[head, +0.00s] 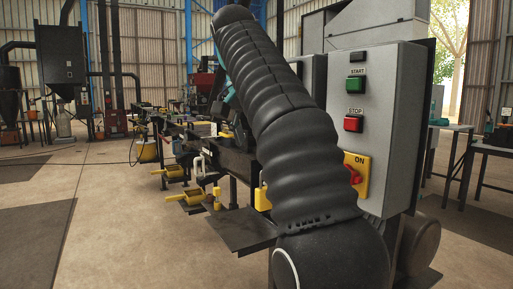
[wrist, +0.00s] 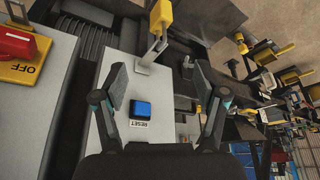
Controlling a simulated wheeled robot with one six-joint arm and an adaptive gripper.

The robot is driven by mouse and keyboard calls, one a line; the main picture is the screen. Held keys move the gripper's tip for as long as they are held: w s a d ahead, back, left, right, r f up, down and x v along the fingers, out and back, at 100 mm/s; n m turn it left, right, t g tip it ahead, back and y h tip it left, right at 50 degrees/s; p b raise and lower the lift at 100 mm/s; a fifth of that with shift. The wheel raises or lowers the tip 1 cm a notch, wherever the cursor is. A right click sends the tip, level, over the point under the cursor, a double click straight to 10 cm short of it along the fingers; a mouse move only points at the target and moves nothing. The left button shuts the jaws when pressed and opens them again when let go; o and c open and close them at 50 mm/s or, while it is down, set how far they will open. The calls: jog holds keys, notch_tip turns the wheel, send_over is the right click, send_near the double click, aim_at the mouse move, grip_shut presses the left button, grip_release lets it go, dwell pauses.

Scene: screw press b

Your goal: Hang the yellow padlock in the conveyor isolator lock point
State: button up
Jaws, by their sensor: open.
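In the wrist view a yellow padlock (wrist: 161,16) with a pale shackle is at a small metal bracket (wrist: 150,58), beyond my fingertips. I cannot tell how the shackle sits in the bracket. My gripper (wrist: 160,84) is open and empty, its fingers apart. In the head view a yellow isolator plate (head: 362,176) marked ON is on a grey cabinet. My arm hides my gripper there. No label shows which isolator is the conveyor's.
A blue RESET button (wrist: 140,109) on a grey panel lies between my fingers in the wrist view. The cabinet (head: 389,115) also carries a green START button (head: 356,84) and a red STOP button (head: 353,124). Machinery fills the middle; open floor (head: 120,230) lies left.

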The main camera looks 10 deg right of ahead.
jog(key=b, duration=0.4)
send_near(261, 203)
jog(key=w+d+f, duration=0.2)
jog(key=w+f, duration=0.1)
jog(key=w+d+f, duration=0.1)
jog(key=f, duration=0.1)
jog(key=shift+w+d+f, duration=0.15)
jog(key=shift+w+d, duration=0.1)
jog(key=shift+d, duration=0.15)
grip_shut()
jog(key=shift+c, duration=1.6)
grip_release()
